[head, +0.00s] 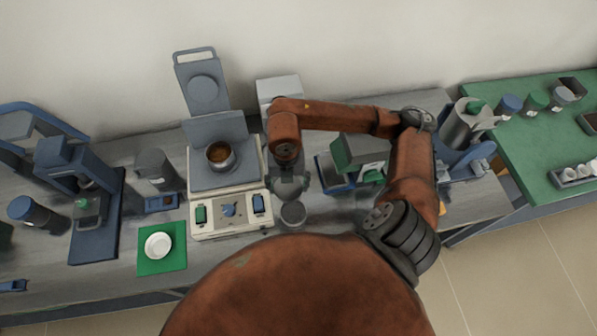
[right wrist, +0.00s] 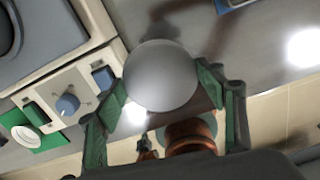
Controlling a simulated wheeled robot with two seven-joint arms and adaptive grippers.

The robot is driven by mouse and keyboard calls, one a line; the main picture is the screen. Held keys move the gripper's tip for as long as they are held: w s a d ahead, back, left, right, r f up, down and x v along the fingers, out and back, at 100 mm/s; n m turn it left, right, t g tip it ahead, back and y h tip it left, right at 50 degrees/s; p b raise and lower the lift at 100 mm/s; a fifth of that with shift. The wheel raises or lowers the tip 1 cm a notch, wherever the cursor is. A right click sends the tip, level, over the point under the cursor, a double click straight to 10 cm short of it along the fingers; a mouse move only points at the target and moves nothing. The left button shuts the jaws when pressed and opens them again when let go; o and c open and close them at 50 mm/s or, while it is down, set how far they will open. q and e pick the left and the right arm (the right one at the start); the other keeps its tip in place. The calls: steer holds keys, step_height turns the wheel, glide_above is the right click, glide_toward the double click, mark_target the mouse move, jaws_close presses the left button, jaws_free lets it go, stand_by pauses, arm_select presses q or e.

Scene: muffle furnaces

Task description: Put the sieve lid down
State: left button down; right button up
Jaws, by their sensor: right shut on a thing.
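My right gripper (head: 289,186) is to the right of the beige machine and points down. In the right wrist view its green-padded fingers (right wrist: 168,95) are shut around a round, smooth grey sieve lid (right wrist: 160,75). The lid also shows in the head view as a grey disc (head: 293,214) just below the fingers, beside the machine's front right corner. I cannot tell whether it touches the bench. An open metal sieve (head: 220,156) with brown material inside stands on the machine's plate. My left gripper is not in view.
The beige machine (head: 231,222) has a dial and switches at its front. A white dish (head: 158,245) sits on a green mat (head: 174,263) to its left. A blue-and-green device (head: 358,152) stands right of the gripper. Some grey bench (head: 325,208) beside the lid is clear.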

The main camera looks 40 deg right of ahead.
steer(key=w+d+f, duration=0.2)
steer(key=d+f, duration=0.1)
steer(key=w+d+f, duration=0.2)
steer(key=w+d, duration=0.1)
steer(key=d, duration=0.1)
steer(key=w+d+f, duration=0.2)
steer(key=d+f, duration=0.1)
steer(key=shift+w+d+f, duration=0.15)
steer(key=shift+w+f, duration=0.1)
steer(key=shift+f, duration=0.05)
steer(key=shift+w+d+f, duration=0.2)
steer(key=shift+d+f, duration=0.05)
steer(key=shift+f, duration=0.1)
steer(key=shift+w+d+f, duration=0.1)
steer(key=shift+f, duration=0.85)
steer(key=shift+w+d+f, duration=0.1)
steer(key=shift+f, duration=0.8)
steer(key=shift+f, duration=0.2)
steer(key=o, duration=1.2)
steer(key=shift+r, duration=0.2)
step_height(320, 180, up, 12)
